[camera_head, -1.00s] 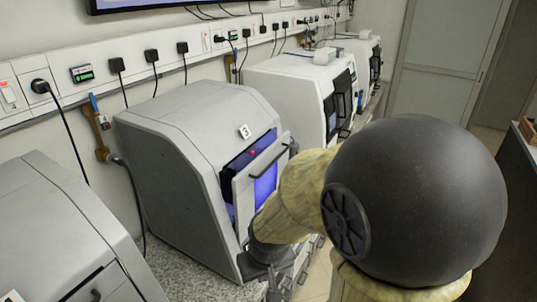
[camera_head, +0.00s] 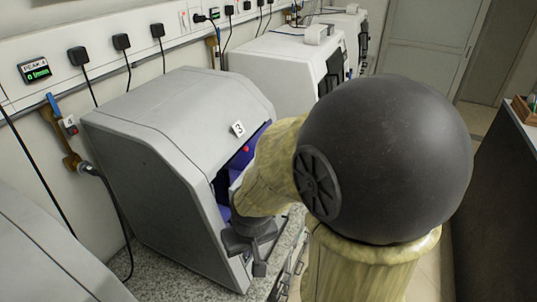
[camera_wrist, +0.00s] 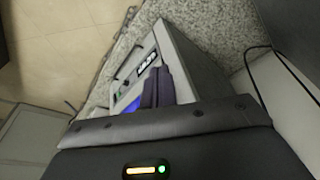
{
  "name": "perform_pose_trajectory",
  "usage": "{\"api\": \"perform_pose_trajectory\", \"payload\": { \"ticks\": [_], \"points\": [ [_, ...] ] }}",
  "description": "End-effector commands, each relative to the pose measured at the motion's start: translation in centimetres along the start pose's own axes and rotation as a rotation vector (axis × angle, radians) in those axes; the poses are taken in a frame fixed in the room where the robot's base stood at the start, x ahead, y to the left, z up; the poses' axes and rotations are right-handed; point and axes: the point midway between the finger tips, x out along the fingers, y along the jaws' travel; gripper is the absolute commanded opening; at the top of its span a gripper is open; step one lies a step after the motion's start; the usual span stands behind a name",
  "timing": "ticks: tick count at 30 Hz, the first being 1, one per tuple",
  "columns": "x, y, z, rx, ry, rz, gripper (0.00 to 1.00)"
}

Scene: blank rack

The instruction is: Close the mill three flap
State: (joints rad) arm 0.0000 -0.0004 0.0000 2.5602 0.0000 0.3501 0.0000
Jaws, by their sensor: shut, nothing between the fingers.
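Mill three (camera_head: 165,130) is the grey machine labelled 3 at the middle left of the head view. Its front opening shows blue-purple inside, with a red spot near the top. My arm covers most of the front, so the flap's edge and handle are hidden and I cannot tell its exact angle. My gripper (camera_head: 250,262) is low at the mill's front; whether it touches the flap is unclear. In the wrist view my gripper (camera_wrist: 158,76) has its dark fingers together and empty, over a grey machine front with a blue glow beside them.
A white machine (camera_head: 285,70) stands behind mill three, with another farther back. Another grey machine (camera_head: 40,255) is at the lower left. Black cables and plugs (camera_head: 122,42) hang along the wall. A dark counter (camera_head: 500,190) stands at the right, across a floor aisle.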

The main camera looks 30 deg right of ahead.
Motion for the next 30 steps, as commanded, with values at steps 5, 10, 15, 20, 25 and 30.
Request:
{"api": "perform_pose_trajectory", "payload": {
  "ticks": [5,10,15,20,25,30],
  "points": [
    [-0.1,0.5,-0.4,0.064,-0.006,-0.002,0.00],
    [-0.6,2.4,-1.9,0.357,-0.036,-0.019,0.00],
    [-1.7,5.5,-4.2,0.832,-0.089,-0.073,0.00],
    [-3.3,8.7,-6.5,1.274,-0.144,-0.161,0.00],
    [-5.7,12.5,-9.1,1.713,-0.213,-0.297,0.00],
    [-9.0,17.0,-11.2,2.102,-0.302,-0.481,0.00]
  ]
}}
